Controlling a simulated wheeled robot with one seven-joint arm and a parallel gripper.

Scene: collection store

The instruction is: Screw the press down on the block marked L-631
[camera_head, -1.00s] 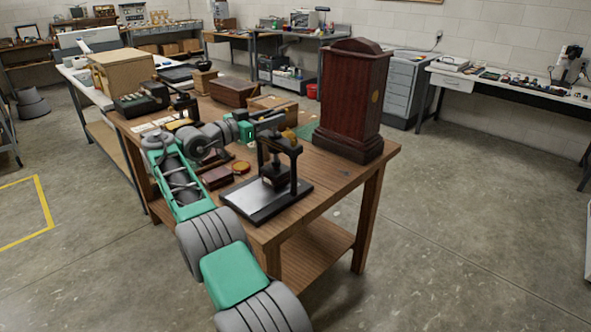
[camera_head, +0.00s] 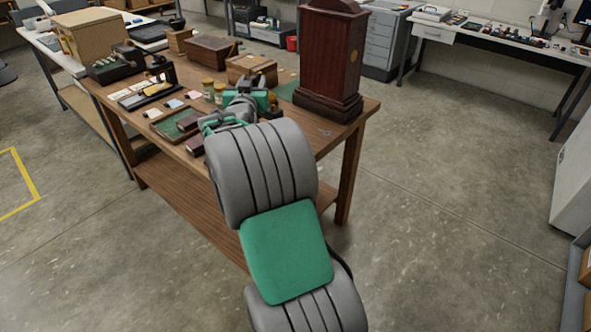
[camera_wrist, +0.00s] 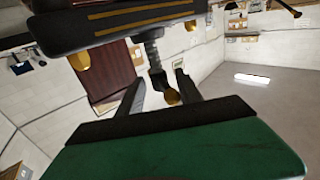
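In the wrist view a dark crossbar with gold lines (camera_wrist: 120,22), apparently part of the press, crosses the top. A grey threaded screw (camera_wrist: 152,50) extends from it toward my gripper (camera_wrist: 159,76). My gripper is open, its two dark fingers spread on either side of the screw's end and a small brass-coloured piece (camera_wrist: 172,97). I see no clear contact. In the head view my arm hides the press and the fingers; only the green hand part shows. No L-631 marking is readable.
The dark red clock-like cabinet (camera_head: 331,58) stands at the wooden table's (camera_head: 340,125) right end. Yellow-lidded jars (camera_head: 208,88), a wooden box (camera_head: 252,69) and a dark stand (camera_head: 160,70) are behind and left of my arm.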

